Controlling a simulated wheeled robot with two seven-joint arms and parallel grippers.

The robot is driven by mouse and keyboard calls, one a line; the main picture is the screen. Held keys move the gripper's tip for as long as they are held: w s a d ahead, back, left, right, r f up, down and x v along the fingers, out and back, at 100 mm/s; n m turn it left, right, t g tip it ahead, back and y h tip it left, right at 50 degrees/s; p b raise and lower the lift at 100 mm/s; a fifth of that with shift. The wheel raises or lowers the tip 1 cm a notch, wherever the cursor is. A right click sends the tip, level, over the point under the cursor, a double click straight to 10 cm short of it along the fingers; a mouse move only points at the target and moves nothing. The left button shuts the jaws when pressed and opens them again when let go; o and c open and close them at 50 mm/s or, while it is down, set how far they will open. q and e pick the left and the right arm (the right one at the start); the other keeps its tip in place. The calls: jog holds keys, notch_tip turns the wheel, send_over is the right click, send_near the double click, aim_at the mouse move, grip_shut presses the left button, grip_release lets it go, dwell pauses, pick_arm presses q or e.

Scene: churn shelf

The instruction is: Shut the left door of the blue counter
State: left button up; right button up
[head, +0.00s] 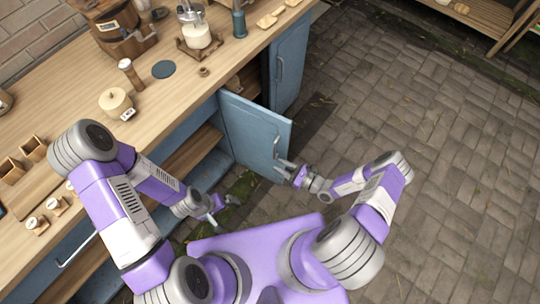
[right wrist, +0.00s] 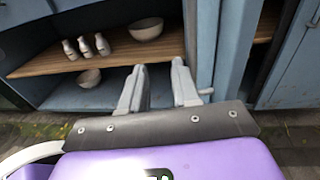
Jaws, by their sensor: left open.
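The left door (head: 252,135) of the blue counter stands open, jutting out from the counter front. Its grey bar handle (head: 277,148) is on the face towards me, near the free edge. My right gripper (head: 287,168) is at that free edge, just below the handle; I cannot tell if it touches. In the right wrist view its fingers (right wrist: 160,88) are apart with nothing seen between them. The door's blue panel (right wrist: 203,45) is right of them there. My left gripper (head: 222,209) is open and empty, low beside the open shelves.
A shut blue door (head: 291,65) is beyond the opening. The wooden countertop (head: 75,125) carries jars, a blender and a pot. The open shelf (right wrist: 100,57) holds white bottles (right wrist: 85,46) and bowls. Paved floor (head: 430,120) to the right is clear.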

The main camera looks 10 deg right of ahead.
jog(key=w+d+m+t+h, duration=0.1)
jog(key=d+m+t+h, duration=0.1)
jog(key=d+t, duration=0.1)
send_over(274, 158)
jog(key=shift+w+d+f+b, duration=0.15)
jog(key=shift+w+b, duration=0.15)
jog(key=shift+b, duration=0.15)
grip_shut()
